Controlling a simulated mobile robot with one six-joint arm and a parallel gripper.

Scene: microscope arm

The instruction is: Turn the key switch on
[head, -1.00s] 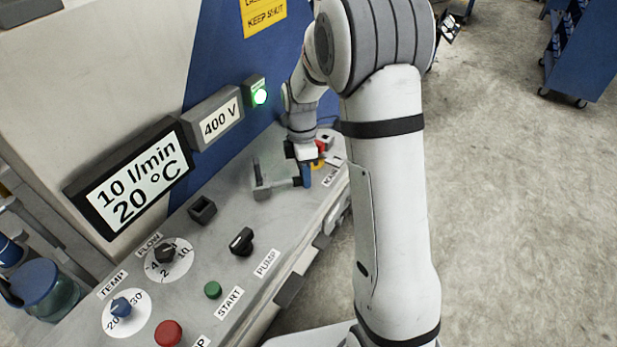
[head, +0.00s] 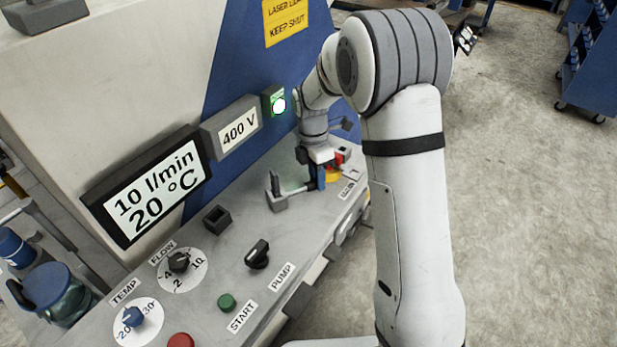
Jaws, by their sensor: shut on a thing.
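My gripper (head: 321,180) points down at the far end of the grey control panel, small in the head view. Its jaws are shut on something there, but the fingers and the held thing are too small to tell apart. A blue piece shows at its end. Just left of it stands a small grey block (head: 277,203) with a dark upright part.
A red and yellow switch (head: 335,172) sits close behind and right of my gripper. A green lamp (head: 278,103) is lit beside the 400 V display (head: 239,130). Nearer are the black PUMP knob (head: 258,254) and green START button (head: 227,302). Open floor lies right.

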